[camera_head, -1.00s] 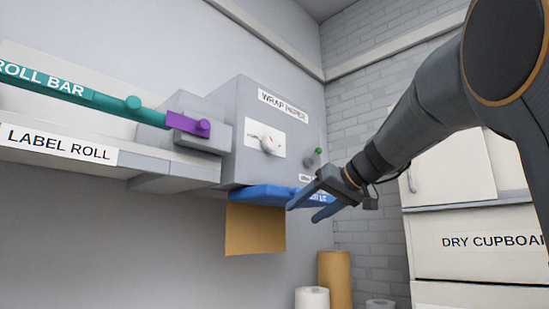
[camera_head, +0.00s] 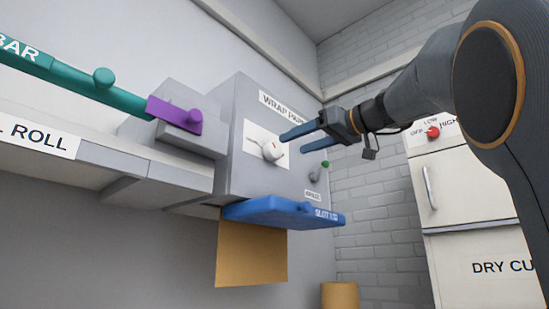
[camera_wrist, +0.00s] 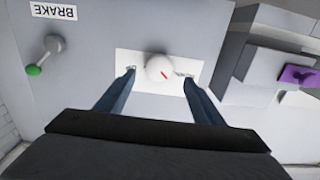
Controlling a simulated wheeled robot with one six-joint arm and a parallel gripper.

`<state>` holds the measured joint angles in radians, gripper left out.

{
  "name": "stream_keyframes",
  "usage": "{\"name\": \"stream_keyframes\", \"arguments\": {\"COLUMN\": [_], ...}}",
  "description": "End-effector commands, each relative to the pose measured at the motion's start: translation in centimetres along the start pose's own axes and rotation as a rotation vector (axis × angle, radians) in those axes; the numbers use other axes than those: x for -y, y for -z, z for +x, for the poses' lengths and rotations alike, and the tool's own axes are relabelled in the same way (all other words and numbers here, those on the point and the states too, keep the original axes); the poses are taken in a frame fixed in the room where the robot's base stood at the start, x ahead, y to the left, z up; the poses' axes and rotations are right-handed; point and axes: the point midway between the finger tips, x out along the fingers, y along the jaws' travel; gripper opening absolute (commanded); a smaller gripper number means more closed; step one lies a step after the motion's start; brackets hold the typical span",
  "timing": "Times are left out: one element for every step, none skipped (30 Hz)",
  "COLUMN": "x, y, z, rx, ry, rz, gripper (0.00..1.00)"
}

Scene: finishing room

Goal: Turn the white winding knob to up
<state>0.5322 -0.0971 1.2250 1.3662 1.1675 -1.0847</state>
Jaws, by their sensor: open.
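The white winding knob (camera_head: 271,150) sits on a white plate (camera_head: 253,132) on the front of the grey wrap winder box (camera_head: 240,165). My gripper (camera_head: 282,144) is open and empty, with two blue fingers. In the wrist view my fingers (camera_wrist: 158,75) lie on either side of the knob, apart from it. Words on the plate are partly hidden by the fingers and too small to read.
A blue slot lid (camera_head: 270,211) juts out below the knob, with brown paper (camera_head: 250,255) hanging under it. A green-tipped brake lever (camera_head: 325,164) is right of the knob. A purple piece (camera_head: 174,115) and teal roll bar (camera_head: 75,78) project at left.

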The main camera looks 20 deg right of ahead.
Motion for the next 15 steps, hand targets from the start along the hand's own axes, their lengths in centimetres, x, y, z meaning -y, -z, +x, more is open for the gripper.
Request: {"name": "stream_keyframes", "arguments": {"x": [0.1, 0.1, 0.1, 0.1, 0.1, 0.1, 0.1, 0.2, 0.2, 0.2, 0.1, 0.2, 0.2, 0.2, 0.1], "y": [0.1, 0.1, 0.1, 0.2, 0.2, 0.2, 0.2, 0.2, 0.2, 0.3, 0.2, 0.2, 0.2, 0.2, 0.2], "z": [0.1, 0.2, 0.4, 0.7, 1.0, 1.5, 1.9, 2.4, 3.0, 3.5, 4.0, 4.7, 5.1, 5.5, 6.0], "rx": [-0.001, -0.001, -0.002, -0.001, -0.001, 0.000, 0.000, 0.000, 0.000, 0.000, 0.000, 0.000, 0.000, 0.000, 0.000], "ry": [0.001, 0.001, 0.002, 0.003, 0.003, 0.004, 0.004, 0.004, 0.005, 0.004, 0.005, 0.004, 0.004, 0.004, 0.003], "rz": [-0.001, -0.001, -0.001, -0.001, -0.001, 0.000, 0.000, 0.000, 0.000, 0.000, 0.001, 0.000, 0.000, -0.001, 0.000], "gripper": [0.62, 0.62, 0.62, 0.62, 0.62, 0.62, 0.62, 0.62, 0.62, 0.62, 0.62, 0.62, 0.62, 0.62, 0.62]}}
